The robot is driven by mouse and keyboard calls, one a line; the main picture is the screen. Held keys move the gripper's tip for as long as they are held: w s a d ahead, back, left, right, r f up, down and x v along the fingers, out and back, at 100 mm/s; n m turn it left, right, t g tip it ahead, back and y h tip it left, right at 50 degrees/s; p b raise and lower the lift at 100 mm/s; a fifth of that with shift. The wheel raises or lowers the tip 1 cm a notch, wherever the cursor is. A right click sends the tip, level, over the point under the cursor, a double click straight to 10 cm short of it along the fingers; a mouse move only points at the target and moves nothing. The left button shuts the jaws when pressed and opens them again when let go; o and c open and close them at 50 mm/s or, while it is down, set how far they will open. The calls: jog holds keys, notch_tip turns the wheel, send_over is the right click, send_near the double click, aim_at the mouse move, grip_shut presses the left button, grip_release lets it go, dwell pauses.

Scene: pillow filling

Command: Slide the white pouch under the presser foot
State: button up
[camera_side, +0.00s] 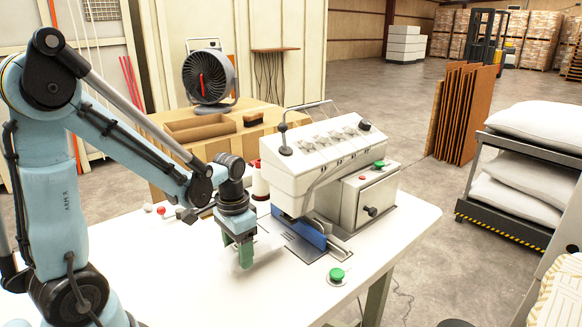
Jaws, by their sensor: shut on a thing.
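My gripper (246,254) points down over the white table, left of the sewing machine, with its green fingers shut on the white pouch (262,246). The pouch is pale against the white table and partly hidden by the fingers, so its outline is hard to make out. The white sewing machine (318,155) stands to the right. Its presser foot area, by the blue part (305,232) under the head, is a short way right of the pouch. The foot itself is too small to tell. The pouch appears apart from the blue part.
The white table (190,290) is clear in front. A green button (337,275) sits near its front edge. A thread cone (260,180) stands behind my gripper. A wooden table with a fan (208,75) is behind. Pillows (520,185) lie on a rack at right.

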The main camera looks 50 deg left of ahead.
aim_at(255, 238)
jog(key=shift+w+f, duration=0.1)
jog(key=shift+f, duration=1.15)
jog(key=shift+w, duration=3.15)
jog(key=shift+f, duration=0.25)
jog(key=o, duration=1.1)
jog(key=shift+r, duration=0.1)
jog(key=shift+s+r, duration=0.35)
jog(key=shift+r, duration=0.6)
jog(key=shift+s+r, duration=0.3)
jog(key=shift+r, duration=0.7)
jog(key=shift+s+r, duration=0.35)
jog(key=shift+r, duration=0.6)
